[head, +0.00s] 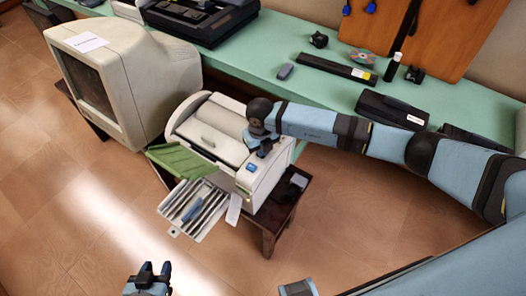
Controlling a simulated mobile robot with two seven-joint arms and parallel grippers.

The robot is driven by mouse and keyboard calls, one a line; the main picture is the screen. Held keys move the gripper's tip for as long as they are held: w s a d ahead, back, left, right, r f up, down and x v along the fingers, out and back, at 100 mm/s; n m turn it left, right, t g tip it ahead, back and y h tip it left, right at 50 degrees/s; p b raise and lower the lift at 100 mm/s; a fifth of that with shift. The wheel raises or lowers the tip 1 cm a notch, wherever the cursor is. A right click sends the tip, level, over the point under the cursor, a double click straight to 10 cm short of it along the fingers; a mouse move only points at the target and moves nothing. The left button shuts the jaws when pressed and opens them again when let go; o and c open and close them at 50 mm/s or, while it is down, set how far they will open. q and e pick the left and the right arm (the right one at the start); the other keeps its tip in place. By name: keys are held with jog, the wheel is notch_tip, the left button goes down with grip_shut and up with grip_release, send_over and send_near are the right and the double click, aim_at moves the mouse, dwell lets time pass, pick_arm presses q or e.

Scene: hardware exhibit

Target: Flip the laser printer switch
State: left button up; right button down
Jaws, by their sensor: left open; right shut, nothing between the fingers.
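The laser printer (204,137) is a cream-coloured machine on a small dark wooden table, with a green flap and an open slotted tray at its front left. A small blue part, possibly the switch (251,167), is on its right front corner. My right gripper (265,152) is over the printer's right side, just above the blue part. It is shut and empty, and I cannot tell whether it touches the printer. My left gripper (155,269) is open and empty, low over the floor at the bottom edge, well away from the printer.
A beige CRT monitor (141,80) stands left of the printer. Behind is a long green bench (275,45) with a black device (200,18), a dark bar (336,68), a disc (362,56) and a black case (392,109). The tiled floor (60,200) at the left is clear.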

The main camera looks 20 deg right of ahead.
jog(key=shift+f+b, duration=0.35)
jog(key=shift+f, duration=0.15)
jog(key=shift+r, duration=0.1)
jog(key=shift+r+p, duration=0.75)
jog(key=shift+r, duration=0.1)
jog(key=shift+r+p, duration=1.65)
jog(key=shift+r, duration=0.95)
